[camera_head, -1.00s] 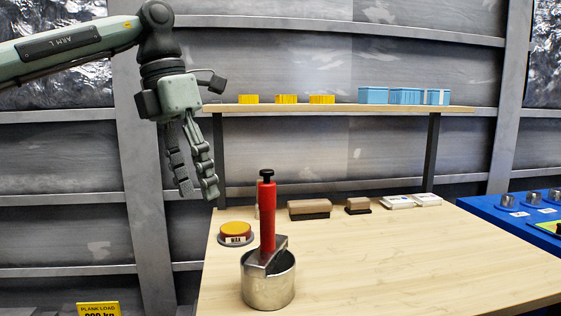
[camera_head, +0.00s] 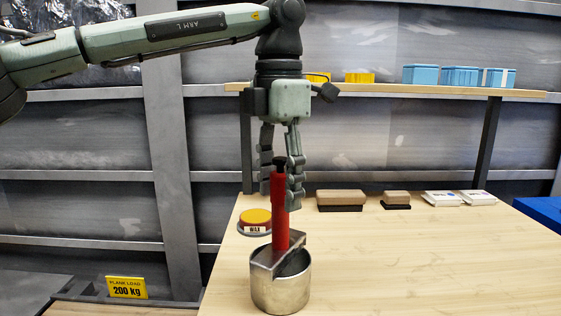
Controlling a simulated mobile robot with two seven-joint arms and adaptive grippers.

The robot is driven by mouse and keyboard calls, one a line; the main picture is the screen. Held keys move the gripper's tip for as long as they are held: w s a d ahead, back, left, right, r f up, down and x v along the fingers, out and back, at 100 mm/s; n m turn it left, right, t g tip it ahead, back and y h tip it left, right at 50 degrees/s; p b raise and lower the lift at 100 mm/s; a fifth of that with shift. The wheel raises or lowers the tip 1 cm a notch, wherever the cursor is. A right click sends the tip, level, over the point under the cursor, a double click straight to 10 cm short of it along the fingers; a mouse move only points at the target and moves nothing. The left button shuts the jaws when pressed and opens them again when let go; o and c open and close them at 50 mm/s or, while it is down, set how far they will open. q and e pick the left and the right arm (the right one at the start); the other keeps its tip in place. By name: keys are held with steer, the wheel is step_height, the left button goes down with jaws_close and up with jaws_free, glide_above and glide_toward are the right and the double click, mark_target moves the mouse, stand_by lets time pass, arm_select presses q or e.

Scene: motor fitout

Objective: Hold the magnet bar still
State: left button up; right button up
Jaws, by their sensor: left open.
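The magnet bar appears to be the red upright handle (camera_head: 279,212) with a black knob on top and a grey metal bar (camera_head: 266,260) at its foot. The bar lies across the mouth of a round steel cup (camera_head: 281,291) on the wooden table. My left gripper (camera_head: 282,190) points down at the upper part of the red handle. Its fingers are open, one on each side of the handle in the picture; I cannot tell whether they touch it. My right gripper is not in view.
A yellow-topped wax tin (camera_head: 255,221) stands behind the cup. Brown blocks (camera_head: 342,200) and white packets (camera_head: 459,198) line the table's back edge. A shelf (camera_head: 400,90) above holds yellow and blue boxes (camera_head: 460,77). The table's right side is clear.

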mark_target(280, 217)
arm_select(q)
step_height(280, 217, down, 2)
steer(key=shift+f, duration=0.35)
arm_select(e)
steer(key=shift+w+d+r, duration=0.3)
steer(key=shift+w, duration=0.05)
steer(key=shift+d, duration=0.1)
arm_select(q)
steer(key=shift+c, duration=0.3)
jaws_close()
steer(key=c, duration=0.6)
jaws_free()
jaws_close()
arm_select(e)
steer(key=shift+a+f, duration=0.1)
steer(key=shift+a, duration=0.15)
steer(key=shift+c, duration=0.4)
